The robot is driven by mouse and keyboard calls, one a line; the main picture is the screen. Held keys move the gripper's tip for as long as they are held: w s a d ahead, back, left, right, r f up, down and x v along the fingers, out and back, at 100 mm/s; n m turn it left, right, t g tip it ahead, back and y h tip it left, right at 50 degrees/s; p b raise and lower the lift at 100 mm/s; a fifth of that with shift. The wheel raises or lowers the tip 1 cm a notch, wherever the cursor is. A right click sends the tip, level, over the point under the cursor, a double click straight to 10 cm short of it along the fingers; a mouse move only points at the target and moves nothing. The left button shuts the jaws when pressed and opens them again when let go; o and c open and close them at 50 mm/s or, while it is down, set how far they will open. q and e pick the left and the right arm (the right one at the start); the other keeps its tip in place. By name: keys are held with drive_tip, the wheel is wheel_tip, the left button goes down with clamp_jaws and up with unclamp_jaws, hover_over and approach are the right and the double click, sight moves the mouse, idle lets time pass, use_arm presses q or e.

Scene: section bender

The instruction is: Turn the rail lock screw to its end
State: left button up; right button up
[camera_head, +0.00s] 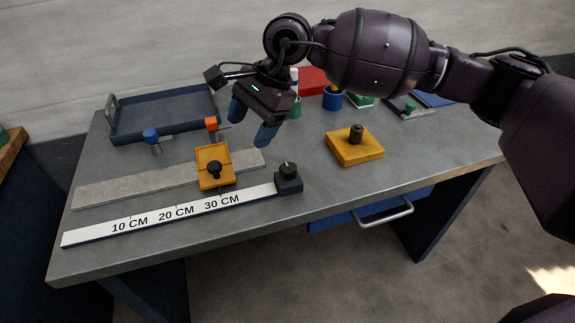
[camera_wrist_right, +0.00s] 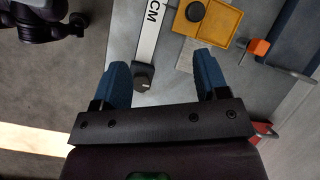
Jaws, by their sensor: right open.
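The rail lock screw (camera_head: 287,169) is a black knob on a dark block at the right end of the white rail (camera_head: 170,214), which is marked in centimetres. It also shows in the right wrist view (camera_wrist_right: 143,70), between the blue fingers and nearer the left one. My right gripper (camera_head: 251,124) is open and empty, above the table and behind the knob in the head view. In the right wrist view my right gripper (camera_wrist_right: 160,62) has its fingers wide apart, with nothing between them touching. My left gripper is not clearly visible in either view.
A yellow block with a black knob (camera_head: 214,168) sits beside the rail, by a grey flat bar (camera_head: 130,187). An orange-topped clamp (camera_head: 212,126) and a blue-topped one (camera_head: 152,138) stand behind. A yellow base with a dark post (camera_head: 355,148) is to the right. A tray (camera_head: 165,118) is at back left.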

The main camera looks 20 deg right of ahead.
sight(288, 168)
drive_tip(key=d+f+n+h, duration=0.2)
drive_tip(key=d+n+h, duration=0.25)
drive_tip(key=d, duration=0.25)
drive_tip(key=shift+h, duration=0.35)
drive_tip(key=f+b, duration=0.1)
drive_tip(key=f, duration=1)
drive_tip(key=shift+w, duration=0.2)
use_arm(q)
drive_tip(key=shift+s+f, duration=0.15)
drive_tip(key=shift+f, duration=0.3)
use_arm(e)
drive_tip(key=c, duration=0.9)
